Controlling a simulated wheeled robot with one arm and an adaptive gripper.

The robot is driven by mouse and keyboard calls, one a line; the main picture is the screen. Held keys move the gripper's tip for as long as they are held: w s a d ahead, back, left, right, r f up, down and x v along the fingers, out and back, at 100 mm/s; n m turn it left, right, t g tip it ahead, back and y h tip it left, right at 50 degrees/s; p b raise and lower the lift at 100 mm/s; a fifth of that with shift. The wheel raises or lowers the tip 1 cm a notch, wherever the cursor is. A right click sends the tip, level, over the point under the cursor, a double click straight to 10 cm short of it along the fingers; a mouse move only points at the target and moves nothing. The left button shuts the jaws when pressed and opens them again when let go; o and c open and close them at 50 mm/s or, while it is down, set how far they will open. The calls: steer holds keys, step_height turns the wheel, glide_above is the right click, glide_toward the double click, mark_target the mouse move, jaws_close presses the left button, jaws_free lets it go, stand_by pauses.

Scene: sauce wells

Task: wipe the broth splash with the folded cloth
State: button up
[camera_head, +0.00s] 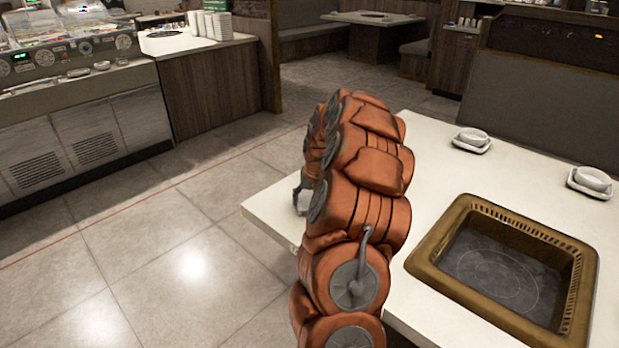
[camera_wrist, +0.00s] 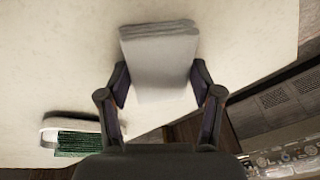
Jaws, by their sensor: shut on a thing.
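In the wrist view my gripper (camera_wrist: 160,78) is shut on the folded cloth (camera_wrist: 160,50), a pale grey, layered pad. The cloth sits between the two dark fingers and reaches forward past their tips, over the cream tabletop (camera_wrist: 60,70). I cannot tell whether the cloth touches the table. In the head view my arm hides the cloth and most of the gripper, at the table's left end. I do not make out the broth splash in either view.
A white holder with green contents (camera_wrist: 75,137) stands lower left in the wrist view. In the head view, a brass-rimmed recessed well (camera_head: 425,263) is set in the table right of my arm. Two small white dishes (camera_head: 472,140) (camera_head: 592,181) sit behind it. Open floor lies left.

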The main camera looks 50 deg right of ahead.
steer(key=shift+d+r+p, duration=0.1)
steer(key=shift+r+p, duration=0.45)
steer(key=shift+r, duration=3.5)
